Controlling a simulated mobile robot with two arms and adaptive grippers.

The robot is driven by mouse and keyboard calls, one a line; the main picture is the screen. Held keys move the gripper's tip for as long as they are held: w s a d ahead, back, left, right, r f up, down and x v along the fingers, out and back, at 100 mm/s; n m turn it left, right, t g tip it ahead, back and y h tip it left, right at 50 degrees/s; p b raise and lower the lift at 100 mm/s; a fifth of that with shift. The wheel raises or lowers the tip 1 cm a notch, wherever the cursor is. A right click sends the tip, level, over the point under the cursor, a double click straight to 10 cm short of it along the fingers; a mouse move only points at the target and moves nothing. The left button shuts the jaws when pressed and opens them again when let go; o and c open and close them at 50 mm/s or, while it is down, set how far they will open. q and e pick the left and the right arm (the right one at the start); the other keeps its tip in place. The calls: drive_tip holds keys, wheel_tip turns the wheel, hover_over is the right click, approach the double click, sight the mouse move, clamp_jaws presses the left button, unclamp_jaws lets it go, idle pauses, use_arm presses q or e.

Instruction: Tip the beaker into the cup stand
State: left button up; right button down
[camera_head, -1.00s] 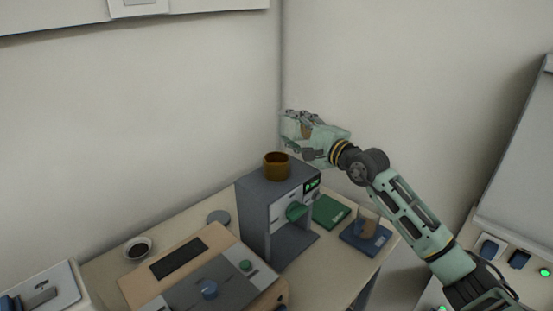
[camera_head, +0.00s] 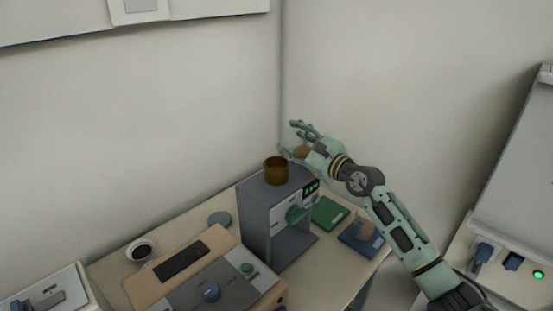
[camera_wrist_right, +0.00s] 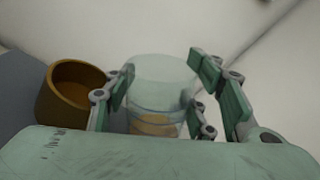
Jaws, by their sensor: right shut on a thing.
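A clear beaker (camera_wrist_right: 160,85) with brown contents is between the fingers of my right gripper (camera_wrist_right: 165,95), which is shut on it. In the head view the right gripper (camera_head: 301,143) is just right of and above a brown, open-topped cup (camera_head: 276,170). That cup stands upright on the grey machine (camera_head: 268,205); I take it for the cup stand. It shows at the left in the right wrist view (camera_wrist_right: 72,92), beside the fingers and apart from the beaker. The beaker appears tilted, but the fingers partly hide it. My left gripper is not in view.
A green pad (camera_head: 328,212) and a blue pad (camera_head: 352,241) with another glass (camera_head: 367,225) lie right of the machine. A white dish (camera_head: 140,250) and a control box (camera_head: 212,287) stand at left. Walls close the corner behind.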

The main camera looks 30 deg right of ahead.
sight(297, 130)
drive_tip(key=m, duration=0.1)
drive_tip(key=m+p, duration=0.1)
drive_tip(key=shift+d+f+m, duration=0.3)
drive_tip(key=shift+d+f, duration=0.05)
drive_tip(key=shift+f, duration=0.05)
drive_tip(key=shift+w+d+f+m, duration=0.1)
drive_tip(key=shift+d+f+m, duration=0.2)
drive_tip(key=shift+m, duration=0.4)
drive_tip(key=shift+f+m+p, duration=0.1)
drive_tip(key=shift+m+p, duration=0.45)
drive_tip(key=shift+m, duration=0.15)
drive_tip(key=shift+d+f+m, duration=0.1)
drive_tip(key=shift+f+m, duration=0.05)
drive_tip(key=shift+m, duration=0.35)
drive_tip(key=shift+f, duration=0.1)
wheel_tip(297, 130, up, 5)
drive_tip(key=p, duration=0.5)
